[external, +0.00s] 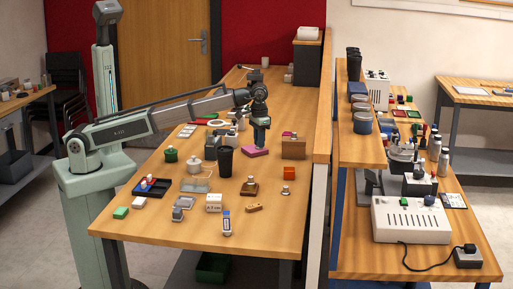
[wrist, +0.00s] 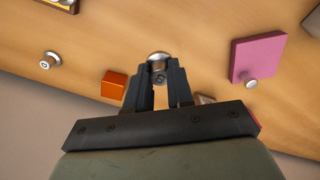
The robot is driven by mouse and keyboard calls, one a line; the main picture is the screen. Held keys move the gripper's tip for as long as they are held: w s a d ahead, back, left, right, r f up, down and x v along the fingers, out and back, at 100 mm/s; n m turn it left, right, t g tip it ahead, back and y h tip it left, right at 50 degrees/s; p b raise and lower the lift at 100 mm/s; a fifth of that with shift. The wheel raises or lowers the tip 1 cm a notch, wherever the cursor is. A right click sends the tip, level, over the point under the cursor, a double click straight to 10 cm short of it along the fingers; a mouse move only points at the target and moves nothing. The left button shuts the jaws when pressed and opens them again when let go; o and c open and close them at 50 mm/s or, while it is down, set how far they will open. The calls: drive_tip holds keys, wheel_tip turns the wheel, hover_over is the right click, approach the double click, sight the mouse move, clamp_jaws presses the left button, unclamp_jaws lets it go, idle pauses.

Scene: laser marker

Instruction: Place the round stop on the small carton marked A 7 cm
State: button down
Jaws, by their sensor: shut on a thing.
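My gripper (wrist: 158,80) is shut on a round silver piece (wrist: 158,62) with a domed top, which looks like the round stop. The piece sits between the two dark fingertips. In the external view my gripper (external: 261,146) points down over the table by the pink block, and the held piece cannot be made out there.
A pink block (external: 254,152) lies by my gripper; a small silver knob (wrist: 251,84) shows at it in the wrist view. A black cup (external: 225,162), brown box (external: 293,149), orange cube (external: 289,173) and another silver piece (external: 286,190) stand around. A tall partition edges the right.

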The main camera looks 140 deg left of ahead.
drive_tip(key=w+d+r+m, duration=0.1)
drive_tip(key=w+d+m, duration=0.1)
drive_tip(key=w+d, duration=0.55)
wheel_tip(320, 180, up, 4)
drive_tip(key=n, duration=0.4)
hover_over(214, 196)
drive_tip(key=shift+w+f, duration=0.15)
drive_tip(key=shift+f, duration=4.8)
drive_tip(key=shift+f, duration=0.15)
drive_tip(key=c, duration=1)
unclamp_jaws()
